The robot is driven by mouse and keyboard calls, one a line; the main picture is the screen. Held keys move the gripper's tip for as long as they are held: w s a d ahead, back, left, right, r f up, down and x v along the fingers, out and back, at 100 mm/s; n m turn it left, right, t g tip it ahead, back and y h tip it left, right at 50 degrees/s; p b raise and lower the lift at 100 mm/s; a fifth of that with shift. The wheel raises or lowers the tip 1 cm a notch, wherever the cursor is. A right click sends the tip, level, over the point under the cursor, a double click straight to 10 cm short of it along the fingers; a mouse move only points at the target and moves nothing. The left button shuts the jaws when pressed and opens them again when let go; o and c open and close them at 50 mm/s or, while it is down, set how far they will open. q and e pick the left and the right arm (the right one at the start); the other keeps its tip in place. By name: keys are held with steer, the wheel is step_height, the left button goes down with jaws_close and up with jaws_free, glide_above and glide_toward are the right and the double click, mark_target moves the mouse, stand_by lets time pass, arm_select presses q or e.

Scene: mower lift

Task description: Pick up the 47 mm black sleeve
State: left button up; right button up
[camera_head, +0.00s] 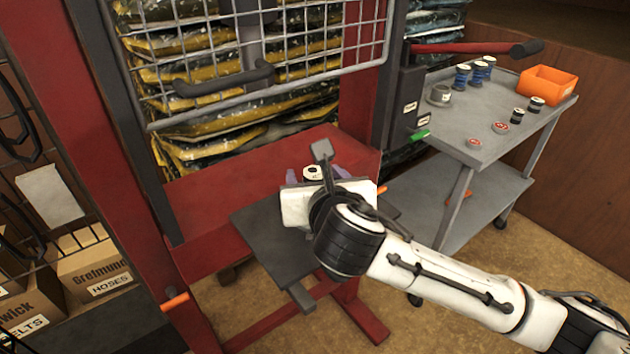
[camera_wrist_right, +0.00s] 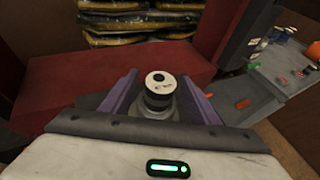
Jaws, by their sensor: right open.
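A black sleeve with a white top (camera_wrist_right: 160,93) stands between the two purple fingers of my right gripper (camera_wrist_right: 158,80). The fingers are open, with a visible gap on both sides of the sleeve. Its white top also shows in the head view (camera_head: 313,172), where my right gripper (camera_head: 315,174) hides most of its body. The marking on the top is too small to read. Two other small black sleeves stand on the cart, one nearer (camera_head: 518,115) and one farther (camera_head: 536,103). My left gripper is not in view.
The grey cart (camera_head: 470,122) at right also carries blue-banded parts (camera_head: 462,77), a grey ring-like part (camera_head: 439,95), red-topped discs (camera_head: 500,127) and an orange bin (camera_head: 548,85). A wire guard (camera_head: 270,55) and red frame (camera_head: 355,80) rise behind my gripper. A dark plate (camera_head: 270,240) lies below it.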

steer(key=shift+r, duration=0.15)
jaws_close()
